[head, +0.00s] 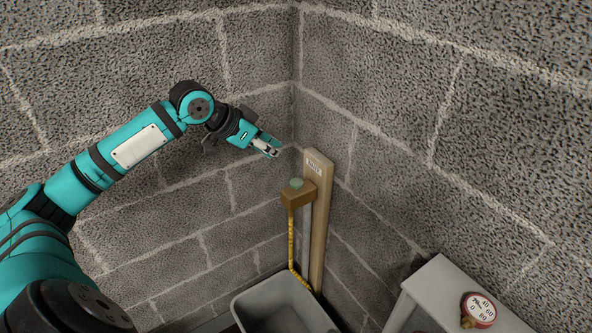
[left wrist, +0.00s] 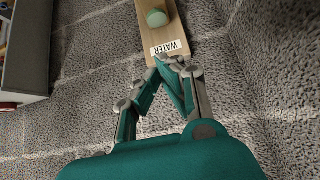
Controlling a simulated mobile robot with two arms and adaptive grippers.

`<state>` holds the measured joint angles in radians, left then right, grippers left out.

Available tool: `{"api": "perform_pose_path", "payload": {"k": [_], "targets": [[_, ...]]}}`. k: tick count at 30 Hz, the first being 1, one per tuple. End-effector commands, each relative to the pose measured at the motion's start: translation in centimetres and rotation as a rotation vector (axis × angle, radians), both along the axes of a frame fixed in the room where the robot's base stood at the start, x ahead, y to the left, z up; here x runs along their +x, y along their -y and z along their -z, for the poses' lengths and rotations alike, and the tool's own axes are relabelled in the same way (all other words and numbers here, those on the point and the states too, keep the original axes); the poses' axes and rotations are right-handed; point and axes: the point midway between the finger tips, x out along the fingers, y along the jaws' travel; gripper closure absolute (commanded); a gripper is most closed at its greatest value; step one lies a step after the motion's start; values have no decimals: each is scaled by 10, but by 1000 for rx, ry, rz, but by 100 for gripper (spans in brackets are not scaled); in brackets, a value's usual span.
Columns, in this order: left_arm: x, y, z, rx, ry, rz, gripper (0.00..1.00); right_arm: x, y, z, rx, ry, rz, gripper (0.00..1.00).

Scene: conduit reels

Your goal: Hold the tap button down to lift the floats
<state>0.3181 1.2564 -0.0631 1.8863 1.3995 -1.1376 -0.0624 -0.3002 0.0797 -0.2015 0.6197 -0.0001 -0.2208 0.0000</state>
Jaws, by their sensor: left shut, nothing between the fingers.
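The tap button (head: 297,183) is a pale green dome on top of a brown box (head: 298,197) fixed to a wooden post (head: 319,225). It also shows at the top of the left wrist view (left wrist: 157,18), beyond the WATER label (left wrist: 167,48). My left gripper (head: 271,148) is shut and empty, up and to the left of the button in the head view and apart from it. Its fingertips (left wrist: 173,62) appear just below the label in the wrist view. I see no floats. My right gripper is out of view.
A pale table (head: 447,285) at lower right carries a red-rimmed gauge (head: 480,309). Block walls meet in a corner behind the post.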

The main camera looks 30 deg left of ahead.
Motion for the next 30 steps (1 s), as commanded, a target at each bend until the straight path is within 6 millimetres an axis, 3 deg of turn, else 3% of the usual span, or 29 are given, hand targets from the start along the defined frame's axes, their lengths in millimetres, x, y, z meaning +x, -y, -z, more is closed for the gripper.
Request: {"api": "perform_pose_path", "payload": {"k": [3, 16, 30], "targets": [[1, -3, -8, -7, 9, -4, 100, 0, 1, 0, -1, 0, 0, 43], [10, 1, 0, -12, 9, -6, 100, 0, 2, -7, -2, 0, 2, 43], [68, 26, 68, -10, 5, -6, 100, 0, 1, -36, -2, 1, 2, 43]]}}
